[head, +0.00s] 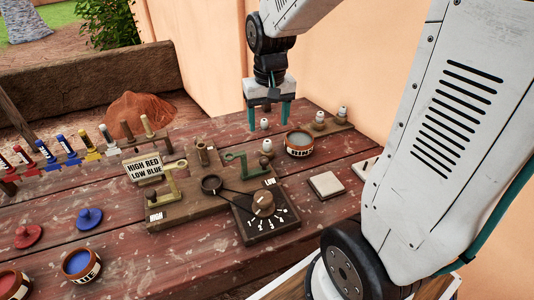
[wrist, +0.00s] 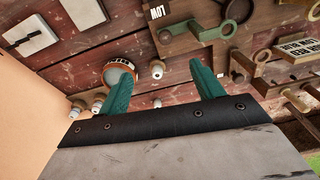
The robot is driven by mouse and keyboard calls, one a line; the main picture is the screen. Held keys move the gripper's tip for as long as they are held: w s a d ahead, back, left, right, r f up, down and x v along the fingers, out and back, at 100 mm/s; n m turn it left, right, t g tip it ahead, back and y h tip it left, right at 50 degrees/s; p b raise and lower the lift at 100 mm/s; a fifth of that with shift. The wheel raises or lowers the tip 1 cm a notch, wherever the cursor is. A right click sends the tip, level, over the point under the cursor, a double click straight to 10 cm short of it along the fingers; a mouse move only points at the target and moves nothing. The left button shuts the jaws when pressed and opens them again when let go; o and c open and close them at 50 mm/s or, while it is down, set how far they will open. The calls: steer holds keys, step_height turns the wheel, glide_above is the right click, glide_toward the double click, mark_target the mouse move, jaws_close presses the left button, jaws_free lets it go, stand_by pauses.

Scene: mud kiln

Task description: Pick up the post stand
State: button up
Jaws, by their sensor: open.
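My gripper (head: 268,118) hangs over the far part of the red plank table with its two teal fingers apart and nothing held between them. In the wrist view its open fingers (wrist: 160,78) frame a small white-topped peg (wrist: 157,69). This peg also shows in the head view (head: 266,146), nearer than the fingers. Another white-topped peg (head: 264,124) stands just under the fingers. I cannot tell which piece is the post stand.
A round labelled tub (head: 299,146) stands right of the gripper. A dial box (head: 266,222) and a pale square tile (head: 326,185) lie nearer. A sign (head: 146,168) and a rack of coloured pegs (head: 65,158) are left. The peach wall (head: 335,65) rises close behind.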

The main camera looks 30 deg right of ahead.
steer(key=m, duration=0.2)
glide_toward(267, 143)
steer(key=f, duration=0.5)
steer(key=shift+w+d+f, duration=0.1)
steer(key=shift+w+d, duration=0.1)
steer(key=shift+d, duration=0.2)
steer(key=f, duration=0.8)
steer(key=shift+w+a, duration=0.15)
steer(key=shift+a, duration=0.05)
steer(key=c, duration=1)
